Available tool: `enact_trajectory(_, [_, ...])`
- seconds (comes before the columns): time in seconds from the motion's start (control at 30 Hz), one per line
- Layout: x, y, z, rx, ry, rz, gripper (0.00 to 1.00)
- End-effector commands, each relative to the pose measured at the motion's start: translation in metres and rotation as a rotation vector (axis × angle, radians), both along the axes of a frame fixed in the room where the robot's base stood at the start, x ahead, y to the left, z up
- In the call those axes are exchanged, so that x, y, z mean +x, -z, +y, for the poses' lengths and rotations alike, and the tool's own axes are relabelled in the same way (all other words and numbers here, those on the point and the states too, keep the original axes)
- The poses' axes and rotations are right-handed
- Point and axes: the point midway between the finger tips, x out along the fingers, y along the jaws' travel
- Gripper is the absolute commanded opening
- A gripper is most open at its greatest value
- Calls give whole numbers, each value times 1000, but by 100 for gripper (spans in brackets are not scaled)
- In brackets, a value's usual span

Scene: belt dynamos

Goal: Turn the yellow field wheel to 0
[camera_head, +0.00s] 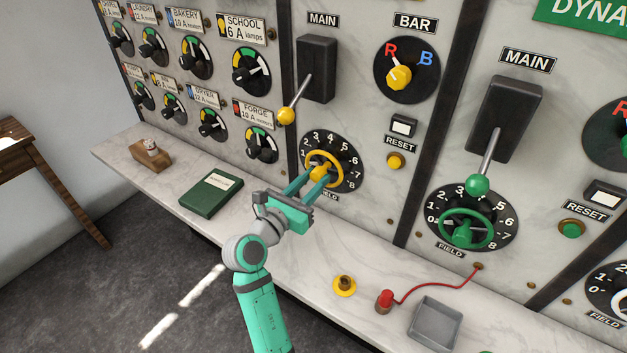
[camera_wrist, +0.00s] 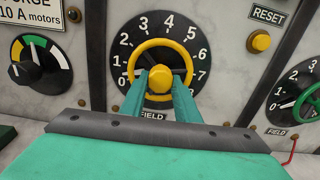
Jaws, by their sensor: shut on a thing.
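The yellow field wheel (camera_head: 341,158) sits on a black dial (camera_head: 350,148) numbered up to 8, on the panel below the yellow-knobbed MAIN lever. My gripper (camera_head: 316,181) reaches it from the front left and is shut on the wheel's yellow centre. In the wrist view, the green fingers (camera_wrist: 161,82) lie on either side of the yellow hub, inside the lower part of the wheel's ring (camera_wrist: 182,48). The fingers and palm hide part of the dial's bottom.
The yellow MAIN lever (camera_head: 298,99) hangs above the wheel. A green field wheel (camera_head: 485,216) is to the right. The marble shelf below holds a green book (camera_head: 211,194), a yellow-based knob (camera_head: 344,286), a red plug (camera_head: 384,300) with a wire and a grey tray (camera_head: 421,332).

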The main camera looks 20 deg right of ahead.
Motion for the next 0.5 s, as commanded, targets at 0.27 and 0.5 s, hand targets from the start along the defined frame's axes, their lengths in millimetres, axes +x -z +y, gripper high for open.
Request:
enact_trajectory(0.27, [-1,2,1,-97,-1,131,6])
enact_trajectory(0.5, [-1,2,0,-138,-1,183,6])
